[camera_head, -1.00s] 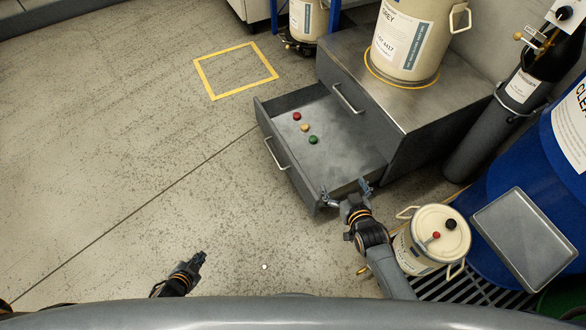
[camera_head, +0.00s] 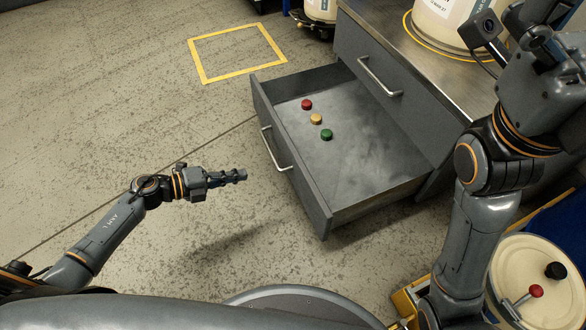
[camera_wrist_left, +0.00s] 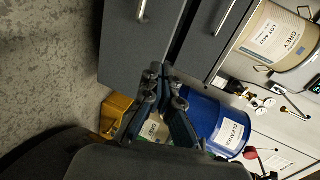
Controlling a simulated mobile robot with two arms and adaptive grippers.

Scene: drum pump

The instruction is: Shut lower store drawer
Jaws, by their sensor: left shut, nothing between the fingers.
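The lower store drawer (camera_head: 300,185) stands pulled well out of the grey cabinet (camera_head: 352,43) in the head view. Its bar handle (camera_head: 272,150) is on the front panel. Red (camera_head: 307,104), yellow (camera_head: 316,119) and green (camera_head: 327,134) caps lie inside. My left gripper (camera_head: 242,175) is shut and empty, left of the drawer front and apart from it. In the left wrist view the fingertips (camera_wrist_left: 166,82) show below the drawer front (camera_wrist_left: 140,55). My right arm rises at the right; its fingers do not show.
The upper drawer (camera_head: 365,65) is shut. A cream drum (camera_head: 450,20) stands on the cabinet top. A cream can (camera_head: 520,265) is at the lower right. A blue drum (camera_wrist_left: 215,125) shows in the left wrist view. Floor left of the drawer is clear.

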